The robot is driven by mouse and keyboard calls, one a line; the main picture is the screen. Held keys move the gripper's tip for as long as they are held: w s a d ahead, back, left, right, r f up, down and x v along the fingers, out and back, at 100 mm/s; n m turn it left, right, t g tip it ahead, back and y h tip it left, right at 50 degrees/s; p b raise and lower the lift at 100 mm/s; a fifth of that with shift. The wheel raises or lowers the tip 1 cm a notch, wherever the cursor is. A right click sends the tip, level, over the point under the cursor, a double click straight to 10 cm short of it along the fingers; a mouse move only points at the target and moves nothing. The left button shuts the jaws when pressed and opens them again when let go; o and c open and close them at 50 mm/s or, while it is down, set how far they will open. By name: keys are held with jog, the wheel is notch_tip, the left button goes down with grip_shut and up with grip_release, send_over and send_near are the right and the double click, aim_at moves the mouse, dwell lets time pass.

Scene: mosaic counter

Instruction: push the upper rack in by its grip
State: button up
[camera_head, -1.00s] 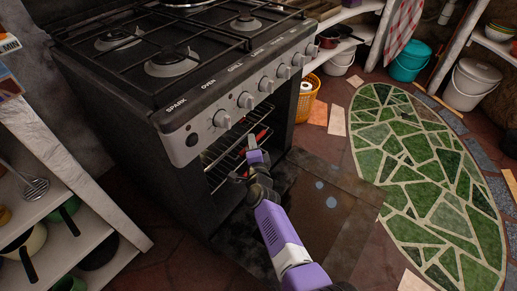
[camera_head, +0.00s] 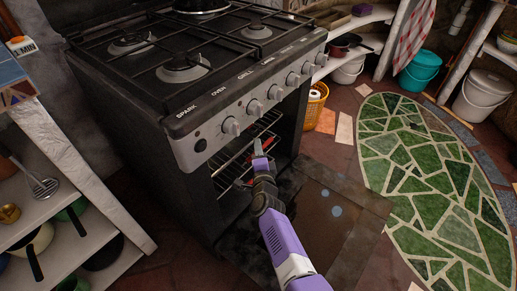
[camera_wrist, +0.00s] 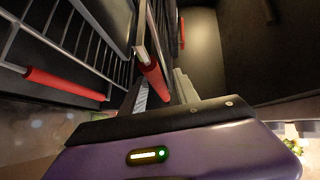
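The open oven holds wire racks with red grips. The upper rack (camera_head: 264,127) shows in the head view, its red grip (camera_head: 268,143) partly behind my gripper (camera_head: 261,148). A lower rack (camera_head: 226,178) with a red grip lies below it. In the wrist view, one red grip (camera_wrist: 155,83) is directly in front of my gripper (camera_wrist: 160,92), close to its grey fingers. Another red grip (camera_wrist: 62,85) on a wire rack lies to the left, apart from the gripper.
The stove body (camera_head: 140,140) with its knob panel (camera_head: 250,100) overhangs the oven opening. The oven door (camera_head: 325,205) is folded down under my arm. A white shelf (camera_head: 85,180) stands at left; a green mosaic floor (camera_head: 430,180) is open at right.

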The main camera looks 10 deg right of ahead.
jog(key=s+r+p, duration=0.1)
jog(key=s+p, duration=0.3)
jog(key=s, duration=0.3)
jog(key=shift+p, duration=0.35)
jog(key=shift+n, duration=0.3)
